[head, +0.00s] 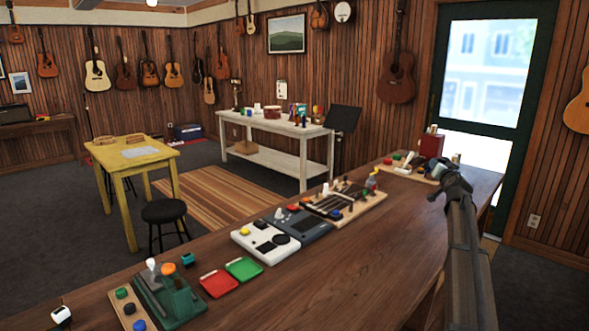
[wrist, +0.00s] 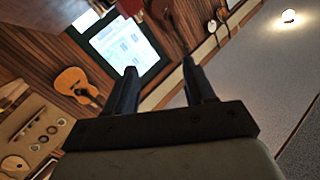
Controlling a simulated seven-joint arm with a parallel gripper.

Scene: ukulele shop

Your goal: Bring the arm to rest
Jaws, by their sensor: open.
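My gripper (wrist: 158,68) shows in the wrist view with its two dark fingers spread apart and nothing between them. In the head view my arm rises along the right side, and my gripper (head: 437,182) is at its far end, over the right part of the wooden counter (head: 380,245). It is close to the red box (head: 431,145) in the picture. I cannot tell its exact height above the counter.
The counter holds a green device (head: 172,300), red tray (head: 219,284), green tray (head: 243,268), white device (head: 265,243) and a fretted board (head: 345,203). Beyond are a yellow table (head: 133,158), black stool (head: 165,211) and white table (head: 275,124). The counter's near middle is clear.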

